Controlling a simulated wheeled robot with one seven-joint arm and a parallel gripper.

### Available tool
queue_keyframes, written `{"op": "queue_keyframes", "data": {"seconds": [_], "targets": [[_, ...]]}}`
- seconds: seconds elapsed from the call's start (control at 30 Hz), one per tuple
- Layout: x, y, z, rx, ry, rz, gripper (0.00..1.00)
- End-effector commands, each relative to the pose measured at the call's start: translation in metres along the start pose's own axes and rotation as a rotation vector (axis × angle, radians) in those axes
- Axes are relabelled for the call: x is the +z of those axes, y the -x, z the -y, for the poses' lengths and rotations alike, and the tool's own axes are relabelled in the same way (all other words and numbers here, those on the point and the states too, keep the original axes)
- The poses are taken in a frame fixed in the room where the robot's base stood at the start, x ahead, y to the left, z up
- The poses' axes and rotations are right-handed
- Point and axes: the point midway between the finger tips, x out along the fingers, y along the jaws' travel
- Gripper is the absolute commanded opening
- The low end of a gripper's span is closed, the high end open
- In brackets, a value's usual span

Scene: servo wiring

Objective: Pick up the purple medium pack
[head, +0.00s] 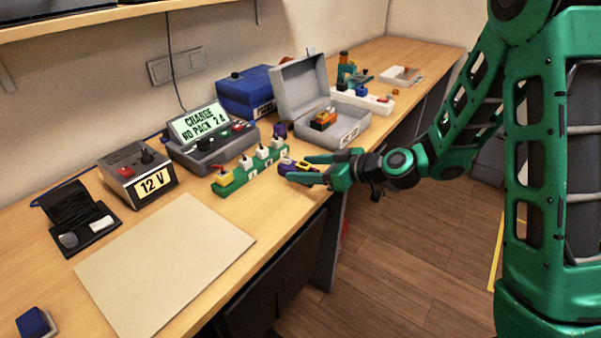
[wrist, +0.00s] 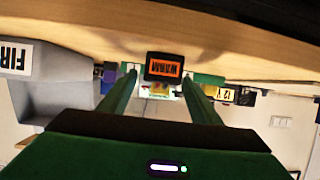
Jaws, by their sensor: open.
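A small dark purple pack with yellow on it (head: 287,162) sits by the right end of the green charging strip (head: 232,181), at the table's front edge. My gripper (head: 284,168) reaches in from the right, open, with its fingers at this pack. In the wrist view a dark block with an orange label (wrist: 164,67) shows between the fingertips of my gripper (wrist: 163,72), with gaps on both sides; its purple colour is hard to tell there. Another purple piece (head: 281,130) stands behind, near the grey case, and a purple piece also shows left in the wrist view (wrist: 109,74).
The open grey case (head: 345,130) stands behind my gripper with an orange pack (head: 323,120) in it. A charger with a lit screen (head: 200,124), a 12 V box (head: 140,172) and a blue box (head: 245,92) stand along the back. A beige mat (head: 165,262) lies bare at front left.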

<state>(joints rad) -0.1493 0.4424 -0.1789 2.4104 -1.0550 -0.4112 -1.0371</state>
Motion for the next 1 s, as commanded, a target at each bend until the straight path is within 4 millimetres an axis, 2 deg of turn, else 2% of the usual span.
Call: {"op": "queue_keyframes", "data": {"seconds": [0.1, 0.2, 0.47, 0.5, 0.57, 0.73, 1.0], "targets": [[0.002, -0.017, 0.001, -0.003, 0.002, 0.000, 0.58], [0.001, -0.025, 0.001, -0.002, 0.001, -0.001, 0.58], [0.001, -0.028, 0.000, 0.000, 0.001, -0.001, 0.58], [0.001, -0.028, 0.000, 0.000, 0.001, -0.001, 0.55], [0.001, -0.027, 0.000, 0.000, 0.001, 0.000, 0.41], [0.001, -0.027, 0.000, 0.000, 0.001, 0.000, 0.00], [-0.001, -0.027, 0.000, 0.000, 0.002, -0.003, 0.00]]}}
